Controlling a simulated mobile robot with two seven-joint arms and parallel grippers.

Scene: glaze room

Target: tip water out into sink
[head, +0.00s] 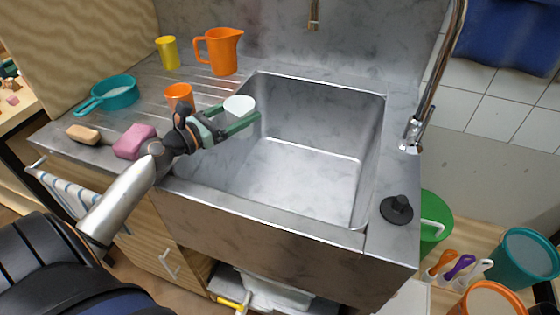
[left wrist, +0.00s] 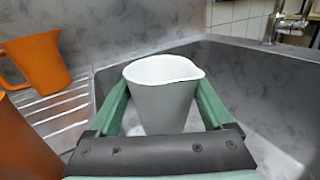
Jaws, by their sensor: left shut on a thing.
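My left gripper (head: 238,120) is shut on a white jug (head: 239,104) with a small pouring lip, gripped from both sides. The jug also shows in the left wrist view (left wrist: 163,95), between the green fingers (left wrist: 160,112). It stands about upright over the left part of the steel sink (head: 318,178). Its inside looks white, and I cannot tell whether water is in it. The basin floor looks bare. My right gripper is in neither view.
An orange cup (head: 179,95) stands close behind my left gripper on the drainboard. An orange jug (head: 222,50), yellow cup (head: 168,52), teal pan (head: 115,93), pink sponge (head: 134,141) and brush (head: 84,134) are there too. A tap (head: 413,130) and black plug (head: 397,209) are right of the basin.

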